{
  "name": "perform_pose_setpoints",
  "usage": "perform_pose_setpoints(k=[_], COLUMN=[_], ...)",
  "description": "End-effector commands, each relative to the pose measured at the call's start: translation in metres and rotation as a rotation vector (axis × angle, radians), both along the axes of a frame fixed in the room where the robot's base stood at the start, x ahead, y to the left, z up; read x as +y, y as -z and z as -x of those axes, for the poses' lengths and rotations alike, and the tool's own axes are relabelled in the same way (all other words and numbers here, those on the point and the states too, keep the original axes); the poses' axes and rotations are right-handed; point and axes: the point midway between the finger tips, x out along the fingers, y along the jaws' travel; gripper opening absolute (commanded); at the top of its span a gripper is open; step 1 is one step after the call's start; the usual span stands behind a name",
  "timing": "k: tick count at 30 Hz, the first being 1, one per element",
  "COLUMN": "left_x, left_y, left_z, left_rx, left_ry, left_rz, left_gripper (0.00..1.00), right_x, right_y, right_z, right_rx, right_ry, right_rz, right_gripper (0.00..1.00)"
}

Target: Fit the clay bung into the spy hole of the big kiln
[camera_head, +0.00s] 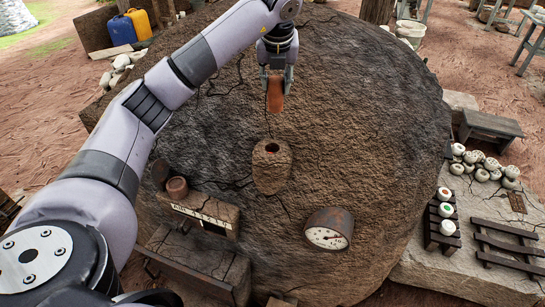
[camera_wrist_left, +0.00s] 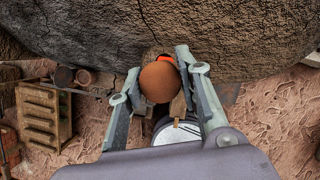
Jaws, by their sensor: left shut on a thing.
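The clay bung (camera_head: 275,98) is a reddish-brown tapered plug, held pointing down. My left gripper (camera_head: 276,76) is shut on its upper part, in front of the big kiln (camera_head: 370,110). The spy hole (camera_head: 271,148) is a dark opening in the top of a clay boss (camera_head: 271,173) on the kiln, a little below the bung's tip in the head view. The bung and hole are apart there. In the left wrist view the bung's round end (camera_wrist_left: 160,82) sits between the fingers, with an orange patch partly hidden behind it. My right gripper is not in view.
A round gauge (camera_head: 328,230) sticks out lower right of the boss. A clay box (camera_head: 203,213) and a small clay cylinder (camera_head: 177,187) are at lower left. A rack of coloured-top jars (camera_head: 442,222) stands on the right slab. The kiln face around the boss is clear.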

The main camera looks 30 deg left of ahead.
Motion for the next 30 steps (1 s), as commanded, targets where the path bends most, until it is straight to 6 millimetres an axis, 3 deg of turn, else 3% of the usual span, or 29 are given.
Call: perform_pose_setpoints(k=[4,8,12,24,30], left_x=[0.009,0.011,0.011,0.012,0.012], left_y=[-0.018,-0.014,0.016,0.112,0.134], left_z=[-0.004,-0.004,-0.003,-0.003,-0.004], left_rx=[-0.001,0.002,0.007,0.005,0.001], left_ry=[-0.179,-0.237,-0.242,-0.240,-0.240], left_rz=[0.001,0.001,0.003,0.001,0.002], left_gripper=[0.00,0.00,0.00,0.00,0.00], right_x=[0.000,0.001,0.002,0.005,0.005], right_y=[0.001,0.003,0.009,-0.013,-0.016], right_z=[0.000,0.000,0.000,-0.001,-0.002], right_rx=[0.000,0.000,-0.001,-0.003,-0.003], right_ry=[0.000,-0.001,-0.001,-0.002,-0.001], right_rz=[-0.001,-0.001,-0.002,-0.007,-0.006], right_gripper=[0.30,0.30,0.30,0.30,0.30])
